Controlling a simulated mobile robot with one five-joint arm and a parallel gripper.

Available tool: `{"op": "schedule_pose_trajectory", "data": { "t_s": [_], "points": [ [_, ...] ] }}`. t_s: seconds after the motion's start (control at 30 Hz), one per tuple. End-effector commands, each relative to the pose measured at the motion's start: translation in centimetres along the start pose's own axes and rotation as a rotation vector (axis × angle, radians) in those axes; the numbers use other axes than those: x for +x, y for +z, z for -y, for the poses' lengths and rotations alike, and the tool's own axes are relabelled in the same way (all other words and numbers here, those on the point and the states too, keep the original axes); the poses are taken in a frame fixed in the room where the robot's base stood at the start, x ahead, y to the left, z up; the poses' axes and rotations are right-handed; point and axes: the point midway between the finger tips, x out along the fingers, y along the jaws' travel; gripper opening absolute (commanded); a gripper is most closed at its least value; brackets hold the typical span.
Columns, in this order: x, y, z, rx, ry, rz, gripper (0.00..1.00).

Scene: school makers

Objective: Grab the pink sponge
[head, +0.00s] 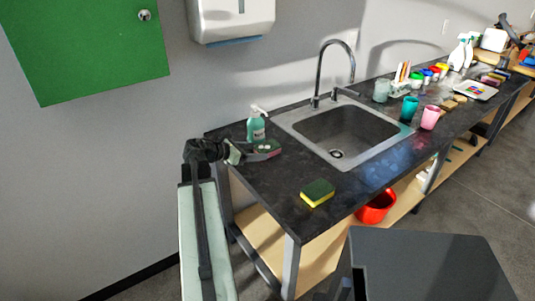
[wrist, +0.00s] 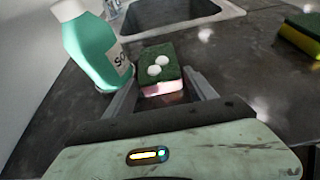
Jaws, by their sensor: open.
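The pink sponge (wrist: 161,85) has a dark green top with two white spots on it. It lies on the dark countertop, between the two fingers of my gripper (wrist: 158,90) in the wrist view. The jaws are open, with a gap seen at the sponge's right side; whether the left finger touches it I cannot tell. In the head view my gripper (head: 254,153) is at the counter's left end, and the sponge (head: 269,146) shows partly behind its fingers.
A teal soap bottle (wrist: 92,45) stands close to the left finger. A yellow and green sponge (head: 317,193) lies near the counter's front edge. The sink (head: 290,117) is behind to the right. Bare counter (head: 275,178) lies between the sponges.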

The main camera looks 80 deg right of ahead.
Motion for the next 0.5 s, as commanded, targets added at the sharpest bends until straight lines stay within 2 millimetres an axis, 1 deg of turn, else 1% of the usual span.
{"op": "schedule_pose_trajectory", "data": {
  "t_s": [0.03, 0.1, 0.3, 0.37, 0.4, 0.43, 0.47, 0.5],
  "points": [
    [1.12, -0.34, -0.03, 0.001, -0.003, 0.0, 0.65],
    [1.8, -0.21, -0.02, 0.0, -0.001, 0.0, 0.65],
    [1.78, -0.01, 0.01, 0.0, 0.0, -0.001, 0.65],
    [1.78, -0.01, 0.01, 0.0, 0.0, -0.001, 0.48],
    [1.78, -0.01, 0.02, 0.0, 0.0, -0.001, 0.37],
    [1.78, -0.01, 0.02, 0.0, 0.0, -0.001, 0.28],
    [1.78, -0.01, 0.03, 0.0, 0.0, -0.001, 0.21],
    [1.78, -0.01, 0.03, 0.001, -0.001, -0.001, 0.21]
  ]
}}
